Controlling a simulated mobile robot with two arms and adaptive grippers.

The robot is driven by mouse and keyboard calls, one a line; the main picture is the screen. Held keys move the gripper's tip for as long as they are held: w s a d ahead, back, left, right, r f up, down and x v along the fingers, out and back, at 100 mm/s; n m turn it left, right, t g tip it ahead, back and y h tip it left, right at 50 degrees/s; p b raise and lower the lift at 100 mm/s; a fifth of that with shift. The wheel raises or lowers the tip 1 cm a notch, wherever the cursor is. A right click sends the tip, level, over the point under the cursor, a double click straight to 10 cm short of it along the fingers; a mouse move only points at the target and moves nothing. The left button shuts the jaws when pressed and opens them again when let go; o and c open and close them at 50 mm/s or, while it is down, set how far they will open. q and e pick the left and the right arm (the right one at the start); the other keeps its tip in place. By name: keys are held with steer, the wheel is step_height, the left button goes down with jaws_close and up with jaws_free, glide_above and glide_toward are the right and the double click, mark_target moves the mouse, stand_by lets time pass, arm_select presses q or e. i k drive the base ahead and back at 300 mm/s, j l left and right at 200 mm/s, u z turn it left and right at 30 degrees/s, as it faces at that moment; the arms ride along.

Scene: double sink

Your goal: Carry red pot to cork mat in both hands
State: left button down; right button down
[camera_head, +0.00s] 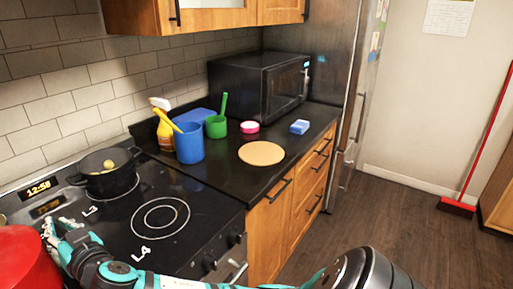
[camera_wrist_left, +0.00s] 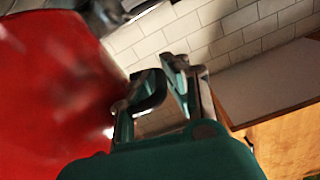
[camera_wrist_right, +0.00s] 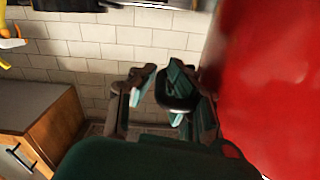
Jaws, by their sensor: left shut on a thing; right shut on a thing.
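The red pot (camera_head: 24,262) is at the lower left edge of the head view, cut off by the frame. It fills the left of the left wrist view (camera_wrist_left: 50,90) and the right of the right wrist view (camera_wrist_right: 270,80). My right gripper (camera_head: 52,230) is at the pot's right side, shut on it; its fingers also show in the right wrist view (camera_wrist_right: 160,88). My left gripper (camera_wrist_left: 160,88) is shut on the pot's other side, outside the head view. The round cork mat (camera_head: 261,153) lies bare on the dark counter.
A black pot (camera_head: 108,178) stands on the rear of the stove (camera_head: 185,200). A blue cup (camera_head: 189,145), green cup (camera_head: 216,127), yellow spray bottle (camera_head: 164,132), pink-and-white round item (camera_head: 250,127) and blue sponge (camera_head: 299,127) stand around the mat. A microwave (camera_head: 262,88) is behind.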

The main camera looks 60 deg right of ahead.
mark_target(261, 153)
steer(key=k+l, duration=0.1)
steer(key=l, duration=3.95)
steer(key=k+z, duration=0.05)
steer(key=k, duration=0.05)
